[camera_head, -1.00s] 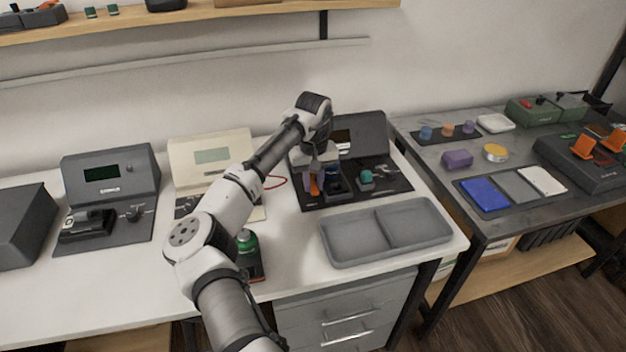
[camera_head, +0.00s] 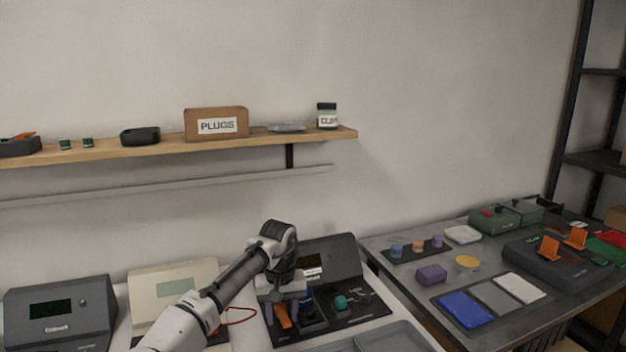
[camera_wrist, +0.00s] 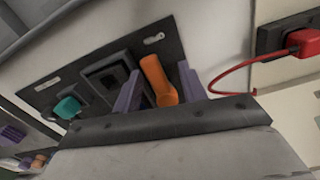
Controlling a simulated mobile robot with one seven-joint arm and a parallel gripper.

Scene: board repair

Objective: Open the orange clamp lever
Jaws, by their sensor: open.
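The orange clamp lever (camera_head: 283,315) stands on the dark board of the middle station, and it shows large in the wrist view (camera_wrist: 159,82). My gripper (camera_head: 281,306) is over that board. In the wrist view its two purple fingers (camera_wrist: 160,88) are open, one on each side of the lever. I see gaps beside the lever and cannot tell whether either finger touches it. The lever's lower end is hidden behind my gripper's body. A black square socket (camera_wrist: 107,75) is beside the lever on the same board.
A teal knob (camera_head: 341,302) is on the same board. A red cable (camera_wrist: 232,72) curves close by to a red plug (camera_wrist: 303,42). The station's dark upright panel (camera_head: 335,258) stands behind, and a grey tray (camera_head: 385,338) lies in front.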

